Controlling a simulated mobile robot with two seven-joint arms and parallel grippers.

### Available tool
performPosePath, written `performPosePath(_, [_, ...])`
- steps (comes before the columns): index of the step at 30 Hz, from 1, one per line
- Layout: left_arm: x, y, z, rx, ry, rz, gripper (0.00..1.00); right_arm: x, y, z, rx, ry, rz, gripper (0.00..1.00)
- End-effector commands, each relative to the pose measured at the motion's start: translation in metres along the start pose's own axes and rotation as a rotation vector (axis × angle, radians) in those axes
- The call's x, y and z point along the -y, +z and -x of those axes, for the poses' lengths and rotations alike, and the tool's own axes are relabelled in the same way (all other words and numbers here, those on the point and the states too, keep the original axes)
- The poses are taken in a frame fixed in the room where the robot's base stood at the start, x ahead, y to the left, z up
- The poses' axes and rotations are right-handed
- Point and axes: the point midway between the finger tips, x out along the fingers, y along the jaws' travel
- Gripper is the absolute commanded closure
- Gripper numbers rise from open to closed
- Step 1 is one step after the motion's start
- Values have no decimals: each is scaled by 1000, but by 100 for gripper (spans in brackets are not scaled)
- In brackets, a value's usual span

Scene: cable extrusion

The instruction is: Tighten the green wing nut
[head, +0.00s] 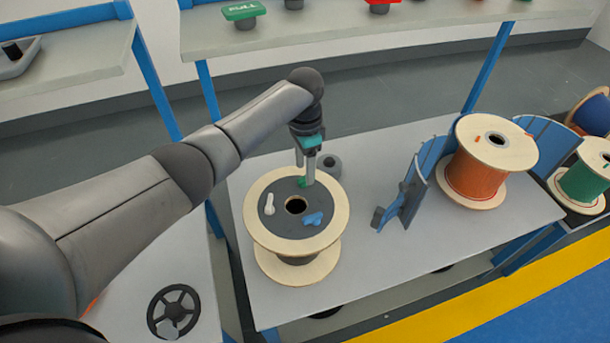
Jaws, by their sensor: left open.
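The green wing nut (302,182) sits on the dark top disc of a wooden-flanged spool (256,236), at the back of the disc. My left gripper (306,178) points down from above with its fingers at the green wing nut. The fingers are open and partly cover the nut, so I cannot tell whether they touch it. A white wing nut (269,204) is on the left of the same disc, and a blue wing nut (314,218) is on its right. My right gripper is not in view.
The spool stands on a grey table (390,160). A grey round part (331,166) is just behind it. A blue bracket (405,197) and an orange cable spool (478,175) stand to the right. A black handwheel (173,310) is at lower left.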

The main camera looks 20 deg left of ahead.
Motion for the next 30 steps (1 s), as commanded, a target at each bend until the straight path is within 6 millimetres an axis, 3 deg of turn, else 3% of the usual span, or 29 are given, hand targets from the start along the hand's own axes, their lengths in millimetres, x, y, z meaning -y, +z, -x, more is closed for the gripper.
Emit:
performPosePath(6, [0,0,-21,0,0,-1,44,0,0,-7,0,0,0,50])
performPosePath(16, [0,0,-23,0,0,-1,45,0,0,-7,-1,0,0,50])
performPosePath(30, [0,0,-23,0,0,-1,98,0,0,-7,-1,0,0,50])
